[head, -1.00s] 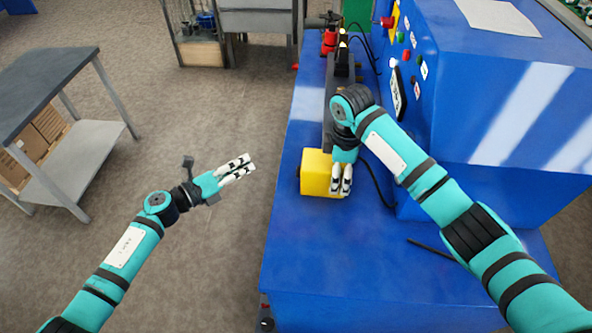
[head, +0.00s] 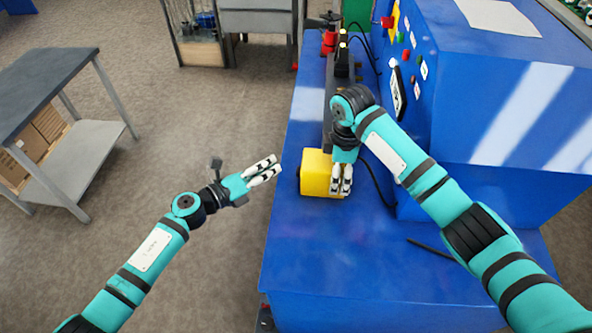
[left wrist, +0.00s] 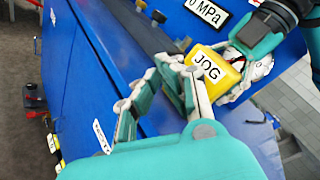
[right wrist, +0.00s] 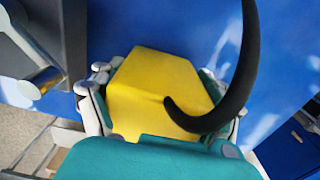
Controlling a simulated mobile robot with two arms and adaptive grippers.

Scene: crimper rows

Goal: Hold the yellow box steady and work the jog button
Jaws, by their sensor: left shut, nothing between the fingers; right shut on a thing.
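The yellow box (head: 316,172) stands on the blue machine's bed near its left edge. My right gripper (head: 342,180) comes down over it and is shut on it; the right wrist view shows the yellow box (right wrist: 155,90) between its fingers. In the left wrist view the yellow box (left wrist: 215,70) carries a JOG label (left wrist: 208,66). The jog button itself is not clearly seen. My left gripper (head: 266,169) is shut and empty, left of the box, with a gap between them in the head view. In the left wrist view its fingers (left wrist: 165,95) partly overlap the box.
A black cable (right wrist: 240,70) curves over the box in the right wrist view. The blue machine cabinet (head: 500,100) with coloured buttons rises to the right. A grey table (head: 50,90) stands at far left. The floor left of the machine is open.

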